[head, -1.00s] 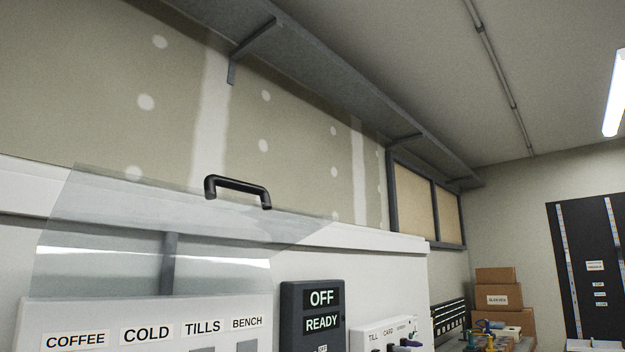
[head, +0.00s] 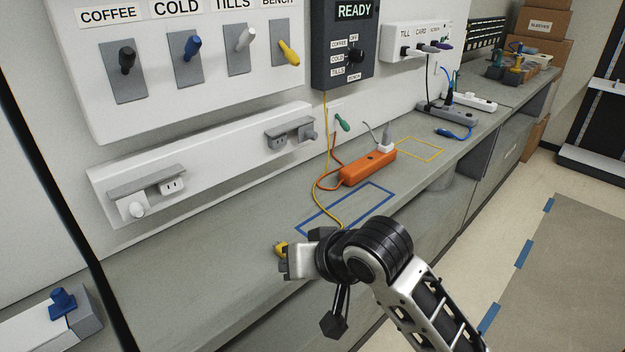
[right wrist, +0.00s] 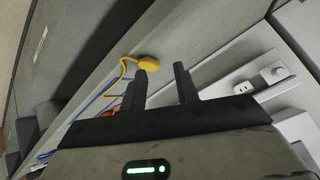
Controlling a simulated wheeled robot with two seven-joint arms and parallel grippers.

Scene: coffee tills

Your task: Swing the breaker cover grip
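The breaker cover and its black grip are outside the current views. The white breaker panel (head: 85,60) shows at the top left of the head view, with black (head: 126,58), blue (head: 193,46), white (head: 245,38) and yellow (head: 288,52) levers under name labels. No cover shows over these levers. My left gripper is not in view.
A yellow plug (right wrist: 148,63) is just beyond one right fingertip. An orange power strip (head: 368,168) sits on the bench (head: 200,275) beside blue tape. A dark selector box (head: 340,50) and a white outlet rail (head: 210,160) are on the wall. A dark band crosses the far left.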

